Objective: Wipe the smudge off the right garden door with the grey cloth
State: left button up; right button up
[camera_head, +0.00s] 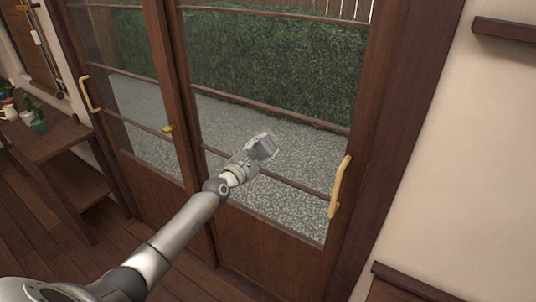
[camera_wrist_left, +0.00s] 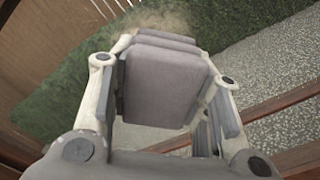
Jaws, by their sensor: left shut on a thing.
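The right garden door (camera_head: 262,248) has a dark wood frame and glass panes, and it looks shut in the head view. My left gripper (camera_head: 258,150) is in front of its glass, at the lower middle. It is shut on the folded grey cloth (camera_head: 268,146), which also fills the middle of the left wrist view (camera_wrist_left: 165,82). A brownish smudge (camera_wrist_left: 160,22) shows on the glass just beyond the cloth's top edge, partly hidden by it. Whether the cloth touches the glass I cannot tell. My right gripper is not in view.
A pale yellow handle (camera_head: 340,187) stands out at the door's right edge. The left garden door has a similar handle (camera_head: 91,94). A side table (camera_head: 50,140) with a plant and mugs stands at the left. A wooden ledge (camera_head: 400,285) is at the lower right.

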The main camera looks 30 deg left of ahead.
aim_at(284, 144)
pick_arm(q)
jog(key=shift+w+a+b, duration=0.1)
jog(key=shift+a+b, duration=0.6)
jog(key=shift+a, duration=0.4)
jog(key=a, duration=0.1)
jog(key=a+r+b, duration=0.1)
jog(key=a+r, duration=0.1)
jog(key=shift+w+a+b, duration=0.1)
jog(key=shift+a+b, duration=0.2)
jog(key=shift+d+p, duration=0.65)
jog(key=shift+p, duration=0.25)
jog(key=shift+d+p, duration=1)
jog(key=shift+p, duration=0.15)
jog(key=shift+d, duration=0.3)
jog(key=d+p, duration=0.2)
jog(key=shift+s+d+p, duration=0.1)
jog(key=shift+s+p, duration=0.1)
jog(key=shift+p, duration=0.2)
jog(key=shift+s+d+f+p, duration=0.1)
jog(key=shift+d+p, duration=0.35)
jog(key=shift+d, duration=0.3)
jog(key=shift+d+p, duration=0.95)
jog(key=shift+d, duration=0.1)
jog(key=shift+s+d+p, duration=0.1)
jog(key=shift+d+p, duration=0.25)
jog(key=shift+d, duration=0.4)
